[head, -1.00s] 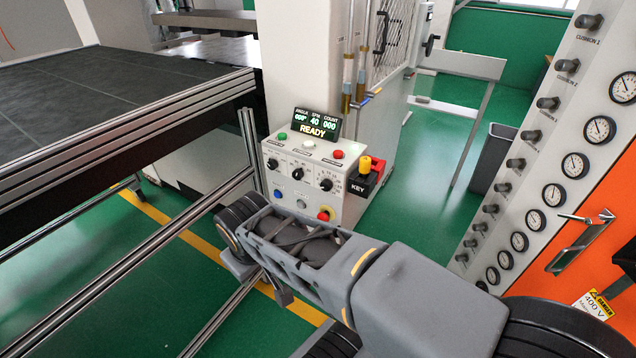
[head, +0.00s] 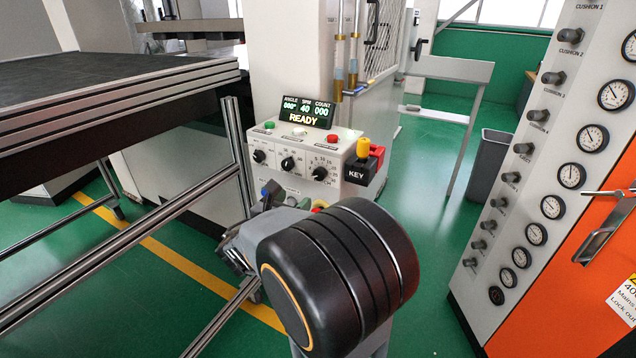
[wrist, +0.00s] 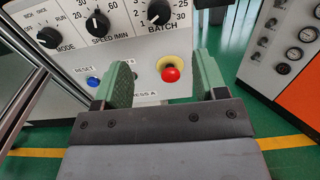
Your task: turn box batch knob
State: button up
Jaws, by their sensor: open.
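The batch knob (wrist: 159,12) is a black round knob with a white pointer line, on the white control box, near the top edge in the wrist view. In the head view the knob (head: 320,173) is the rightmost of three dials on the box (head: 290,150). My gripper (wrist: 164,72) is open and empty, its green-padded fingers spread apart below the knob. The red button (wrist: 171,74) on its yellow base shows between the fingers. In the head view my arm hides the lower part of the box and most of my gripper.
The mode knob (wrist: 48,37) and speed knob (wrist: 97,23) sit left of the batch knob. A blue reset button (wrist: 93,81) is by the left finger. The black key block (head: 360,170) juts from the box's right side. A metal rail frame (head: 238,150) stands left.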

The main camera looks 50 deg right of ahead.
aim_at(318, 176)
jog(key=x, duration=1.3)
jog(key=shift+d+b, duration=0.1)
jog(key=shift+b, duration=0.3)
jog(key=c, duration=0.9)
